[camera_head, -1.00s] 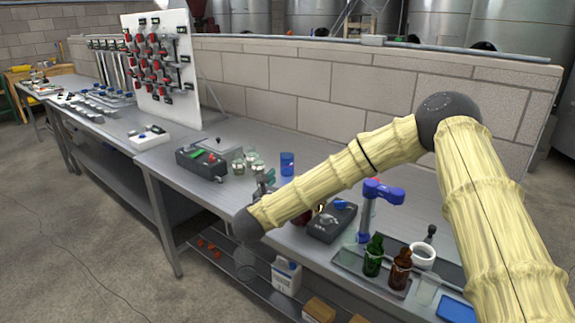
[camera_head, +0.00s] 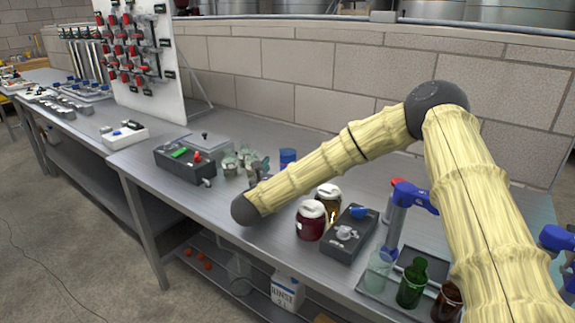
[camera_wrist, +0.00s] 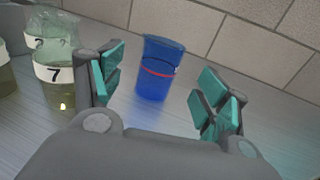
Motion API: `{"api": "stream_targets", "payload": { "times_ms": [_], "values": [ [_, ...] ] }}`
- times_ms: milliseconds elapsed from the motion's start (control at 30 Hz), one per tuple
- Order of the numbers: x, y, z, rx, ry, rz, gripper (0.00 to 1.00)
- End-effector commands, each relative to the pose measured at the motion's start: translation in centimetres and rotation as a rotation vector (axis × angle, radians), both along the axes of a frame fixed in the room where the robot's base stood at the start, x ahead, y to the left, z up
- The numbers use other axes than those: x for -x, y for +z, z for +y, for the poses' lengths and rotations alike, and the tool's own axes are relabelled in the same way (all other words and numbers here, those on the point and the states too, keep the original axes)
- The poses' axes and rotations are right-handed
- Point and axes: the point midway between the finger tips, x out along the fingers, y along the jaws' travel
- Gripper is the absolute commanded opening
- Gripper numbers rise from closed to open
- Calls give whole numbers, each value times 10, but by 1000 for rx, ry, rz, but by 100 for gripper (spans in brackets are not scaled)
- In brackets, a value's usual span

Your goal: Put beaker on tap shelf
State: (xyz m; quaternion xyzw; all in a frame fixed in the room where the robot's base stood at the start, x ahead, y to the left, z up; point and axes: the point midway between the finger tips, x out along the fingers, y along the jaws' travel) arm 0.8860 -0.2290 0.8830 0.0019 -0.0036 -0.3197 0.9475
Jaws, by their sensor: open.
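A blue beaker (camera_wrist: 160,70) with a red line around it stands upright on the metal bench in the wrist view. It also shows in the head view (camera_head: 288,158), beyond my forearm and near the wall. My gripper (camera_wrist: 160,92) is open and empty, its teal-padded fingers to either side of the beaker in the picture. The beaker appears a little ahead of the fingertips, with no contact visible. In the head view my gripper is mostly hidden behind my arm. A blue-topped tap stand (camera_head: 398,215) stands on the right part of the bench; I cannot tell which surface is the tap shelf.
Jars labelled 7 and ? (camera_wrist: 55,75) stand close left of my gripper. A dark red jar (camera_head: 310,222), a grey device (camera_head: 350,236), a green bottle (camera_head: 412,283) and a clear glass (camera_head: 377,272) stand on the right. A black box (camera_head: 184,160) is left. The block wall is behind.

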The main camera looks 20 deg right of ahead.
Motion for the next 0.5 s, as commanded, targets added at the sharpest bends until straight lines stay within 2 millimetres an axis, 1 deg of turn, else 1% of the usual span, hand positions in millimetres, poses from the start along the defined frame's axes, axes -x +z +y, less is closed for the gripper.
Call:
{"api": "stream_targets", "payload": {
  "times_ms": [100,267,367,500],
  "values": [
    [-10,-3,-6,1,1,3,75],
    [-16,-2,-11,1,1,3,75],
    [-23,0,-17,2,2,3,75],
    [-36,2,-31,2,2,3,75]
  ]
}}
